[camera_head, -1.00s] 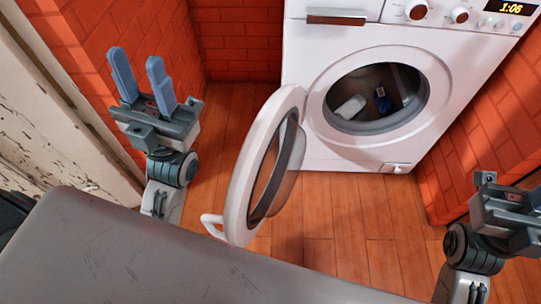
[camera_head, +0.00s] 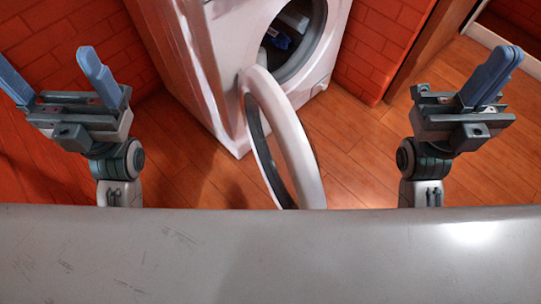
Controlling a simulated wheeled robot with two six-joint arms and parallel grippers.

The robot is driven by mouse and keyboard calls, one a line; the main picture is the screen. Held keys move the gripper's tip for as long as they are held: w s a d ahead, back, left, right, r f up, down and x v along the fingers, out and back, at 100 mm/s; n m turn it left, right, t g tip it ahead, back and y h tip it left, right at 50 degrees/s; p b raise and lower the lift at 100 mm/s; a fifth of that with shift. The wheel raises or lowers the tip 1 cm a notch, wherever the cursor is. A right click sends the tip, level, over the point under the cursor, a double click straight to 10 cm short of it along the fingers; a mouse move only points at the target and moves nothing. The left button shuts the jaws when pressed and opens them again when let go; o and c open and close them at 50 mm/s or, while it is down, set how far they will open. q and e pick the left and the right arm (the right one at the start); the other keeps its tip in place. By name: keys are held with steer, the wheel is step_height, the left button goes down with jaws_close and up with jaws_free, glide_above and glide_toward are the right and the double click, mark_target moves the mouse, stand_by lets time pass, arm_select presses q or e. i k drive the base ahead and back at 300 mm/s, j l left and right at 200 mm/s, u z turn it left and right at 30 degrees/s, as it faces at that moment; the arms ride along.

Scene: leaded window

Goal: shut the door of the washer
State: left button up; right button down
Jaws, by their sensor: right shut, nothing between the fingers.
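The white washer (camera_head: 195,75) stands at the top centre, seen at an angle. Its round door (camera_head: 300,150) is swung open toward me, nearly edge-on, and its lower end is hidden behind my grey body top. The drum opening (camera_head: 312,50) shows a white and a blue item inside. My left gripper (camera_head: 52,72) is open and empty, left of the washer and apart from the door. My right gripper (camera_head: 492,75) is shut with nothing between its blue fingers, well to the right of the door.
Orange-red brick walls (camera_head: 385,35) stand behind and beside the washer. A wooden post (camera_head: 432,45) and a pale-edged frame stand at the upper right. Wooden floor (camera_head: 355,150) lies clear between the door and my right gripper.

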mark_target(256, 87)
steer(key=l+u, duration=0.3)
steer(key=l, duration=0.25)
steer(key=l+u, duration=0.25)
steer(key=l, duration=0.3)
steer(key=k+l+u, duration=0.1)
steer(key=l+u, duration=0.2)
steer(key=l, duration=0.2)
steer(key=k+l+u, duration=0.2)
steer(key=l, duration=0.2)
